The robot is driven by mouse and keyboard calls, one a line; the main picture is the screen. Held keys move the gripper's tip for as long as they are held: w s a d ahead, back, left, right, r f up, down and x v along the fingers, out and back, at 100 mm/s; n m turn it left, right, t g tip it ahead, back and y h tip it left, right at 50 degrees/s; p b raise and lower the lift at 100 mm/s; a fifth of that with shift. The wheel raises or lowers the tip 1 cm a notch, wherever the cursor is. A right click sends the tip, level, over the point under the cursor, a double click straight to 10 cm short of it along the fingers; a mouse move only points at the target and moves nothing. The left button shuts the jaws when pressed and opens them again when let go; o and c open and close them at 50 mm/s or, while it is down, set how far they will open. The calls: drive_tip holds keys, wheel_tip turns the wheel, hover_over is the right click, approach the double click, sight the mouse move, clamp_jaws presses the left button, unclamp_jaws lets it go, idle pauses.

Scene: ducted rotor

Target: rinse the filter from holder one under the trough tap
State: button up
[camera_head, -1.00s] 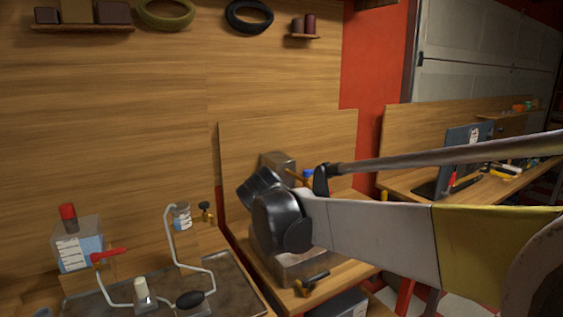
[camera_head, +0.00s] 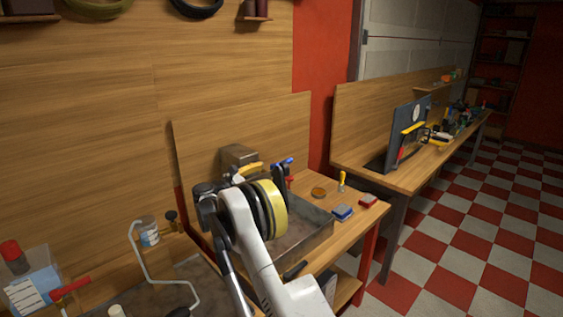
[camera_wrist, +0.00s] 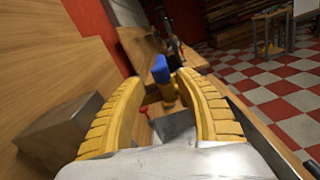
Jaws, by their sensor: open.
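My gripper (camera_wrist: 160,84) is open, its yellow ribbed fingers spread with nothing held between them. A blue-topped fitting (camera_wrist: 161,70) with a yellowish body, which looks like a tap, stands ahead between the fingertips. In the head view a blue piece (camera_head: 284,162) shows just right of my wrist, above the right bench. A grey metal trough (camera_head: 312,238) lies on that bench, partly hidden by my arm. On the left bench a white cylinder (camera_head: 116,311) shows at the bottom edge; I cannot tell whether it is a filter. No numbered holder can be made out.
A grey block (camera_head: 238,155) stands by the backboard, left of the fingers in the wrist view. A red lever (camera_head: 70,288), bent pipe (camera_head: 146,268) and labelled jar (camera_head: 149,232) are at left. Blue (camera_head: 343,212) and red (camera_head: 368,201) pieces lie on the right bench.

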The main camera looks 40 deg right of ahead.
sight(285, 163)
drive_tip(key=d, duration=0.3)
drive_tip(key=d+b, duration=0.1)
drive_tip(key=d, duration=0.6)
drive_tip(key=shift+w+b, duration=0.3)
drive_tip(key=shift+b, duration=0.05)
clamp_jaws()
